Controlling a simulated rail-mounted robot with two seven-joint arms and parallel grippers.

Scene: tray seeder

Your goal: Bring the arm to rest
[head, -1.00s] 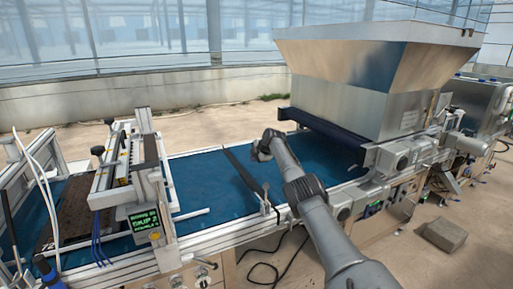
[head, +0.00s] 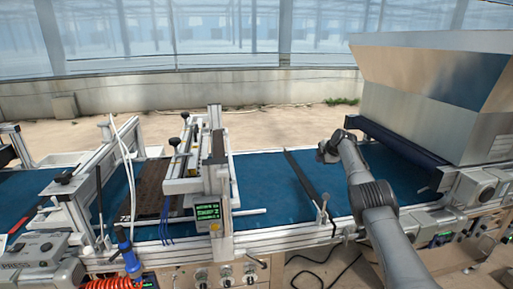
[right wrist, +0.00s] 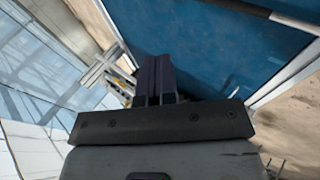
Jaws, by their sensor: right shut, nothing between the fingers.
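My right arm reaches in from the lower right of the head view, and my right gripper (head: 326,152) is over the blue belt (head: 265,175), to the right of a dark bar lying across it. The gripper is small there and partly hidden by the wrist. In the right wrist view, the two dark fingers (right wrist: 156,78) are together with nothing between them. The blue belt is beyond them on the right. My left gripper is in neither view.
A large metal hopper (head: 430,105) stands right of my right arm. A gantry with a small green-lit display (head: 208,211) spans the belt at left, over a dark tray (head: 150,190). A blue-handled tool (head: 124,245) with an orange coiled hose is at the lower left.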

